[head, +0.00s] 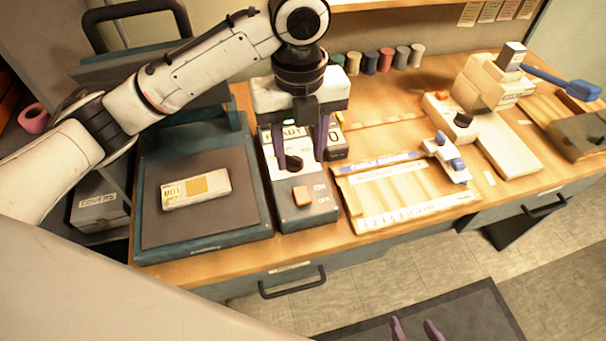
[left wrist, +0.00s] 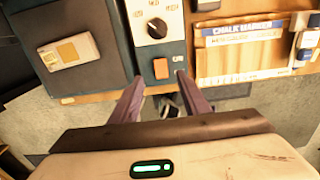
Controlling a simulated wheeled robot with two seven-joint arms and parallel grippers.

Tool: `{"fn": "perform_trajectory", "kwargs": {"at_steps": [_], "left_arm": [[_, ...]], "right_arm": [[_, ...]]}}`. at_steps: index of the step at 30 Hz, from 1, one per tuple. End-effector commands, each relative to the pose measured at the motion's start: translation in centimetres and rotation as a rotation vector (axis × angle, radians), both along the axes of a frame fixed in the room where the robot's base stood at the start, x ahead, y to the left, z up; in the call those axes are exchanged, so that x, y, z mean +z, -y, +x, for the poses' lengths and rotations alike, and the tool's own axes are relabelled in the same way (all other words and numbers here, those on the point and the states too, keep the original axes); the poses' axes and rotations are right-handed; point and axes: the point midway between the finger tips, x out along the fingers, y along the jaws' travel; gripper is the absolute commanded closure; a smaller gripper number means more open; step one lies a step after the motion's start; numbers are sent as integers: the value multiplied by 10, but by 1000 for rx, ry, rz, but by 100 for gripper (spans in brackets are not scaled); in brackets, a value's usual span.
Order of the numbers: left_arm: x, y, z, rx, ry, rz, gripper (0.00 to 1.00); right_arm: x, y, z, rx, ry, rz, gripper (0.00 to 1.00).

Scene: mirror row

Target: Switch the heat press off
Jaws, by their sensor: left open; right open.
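The heat press (head: 158,225) stands at the left of the bench, its top raised and a pale labelled block (head: 196,188) on its dark plate. The grey control box (head: 312,217) beside it has a dark dial and an orange rocker switch (head: 302,195) with ON and OFF marks. The switch also shows in the left wrist view (left wrist: 160,68), below the dial (left wrist: 157,28). My left gripper (head: 300,163) is open and empty above the box, its fingers either side of the dial in the head view. My right gripper (head: 415,329) is open and empty at the bottom edge.
A wooden chalk-marker tray (head: 415,206) lies right of the box, with a white and blue clamp (head: 447,158) at its corner. A cream machine (head: 492,85) stands further right. Several thread spools (head: 370,63) line the back. A drawer handle (head: 292,284) juts from the front.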

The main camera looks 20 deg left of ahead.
Motion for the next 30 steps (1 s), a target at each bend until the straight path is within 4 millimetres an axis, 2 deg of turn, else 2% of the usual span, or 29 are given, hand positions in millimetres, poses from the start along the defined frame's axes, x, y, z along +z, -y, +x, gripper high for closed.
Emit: {"fn": "perform_trajectory", "kwargs": {"at_steps": [9,15,20,27,28,30], "left_arm": [[-58,1,-1,4,-4,-1,58],[-85,1,-1,3,-2,-2,58],[-94,1,0,4,1,-3,58],[-95,1,0,4,1,-4,58],[-95,1,0,4,1,-4,60],[-95,1,0,4,1,-4,71]], "right_arm": [[-1,0,-2,0,-5,0,48],[0,0,-2,0,-5,0,48],[1,0,-2,0,-5,0,48],[1,0,-2,0,-5,0,48],[1,0,-2,0,-5,0,48],[1,0,-2,0,-5,0,48]]}}
